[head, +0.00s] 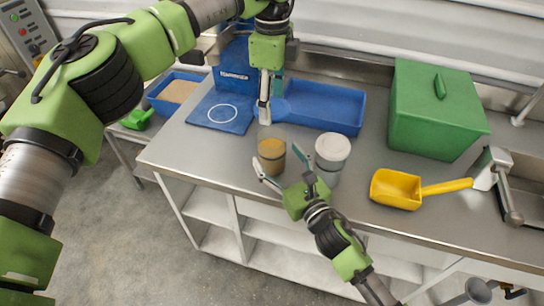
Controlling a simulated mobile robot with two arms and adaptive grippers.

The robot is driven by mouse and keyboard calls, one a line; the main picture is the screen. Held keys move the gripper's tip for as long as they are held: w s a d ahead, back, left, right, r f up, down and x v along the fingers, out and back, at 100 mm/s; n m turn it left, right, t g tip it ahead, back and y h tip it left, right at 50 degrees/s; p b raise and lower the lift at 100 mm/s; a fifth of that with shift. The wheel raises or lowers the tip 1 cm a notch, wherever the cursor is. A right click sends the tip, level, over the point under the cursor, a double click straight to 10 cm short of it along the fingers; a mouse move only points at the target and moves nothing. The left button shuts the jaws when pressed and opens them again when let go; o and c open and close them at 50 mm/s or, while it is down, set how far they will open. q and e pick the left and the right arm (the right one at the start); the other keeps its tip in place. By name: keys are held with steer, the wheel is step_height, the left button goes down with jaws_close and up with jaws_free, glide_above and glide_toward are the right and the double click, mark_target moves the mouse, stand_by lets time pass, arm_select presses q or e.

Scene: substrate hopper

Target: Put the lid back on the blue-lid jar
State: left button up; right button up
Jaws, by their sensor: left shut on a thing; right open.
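A clear jar (271,155) with tan contents stands near the counter's front edge, with no lid seen on it. My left gripper (265,112) is shut on a round blue lid (279,109), held behind and above the jar in the picture. The gripper covers part of the lid. My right gripper (279,160) is open, with its fingers spread to either side of the jar. I cannot tell whether the fingers touch it.
A white-lidded jar (332,148) stands close on the right, next to my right gripper. Behind are a blue tray (335,108) and a blue stand (220,113) with a white ring. A yellow scoop (397,190) and a green bin (435,115) are to the right.

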mark_target(266, 141)
steer(key=shift+x, duration=1.85)
steer(key=shift+c, duration=0.4)
steer(key=c, duration=1.6)
arm_select(q)
steer(key=shift+f, duration=2.5)
steer(key=shift+f, duration=0.9)
steer(key=shift+f, duration=0.55)
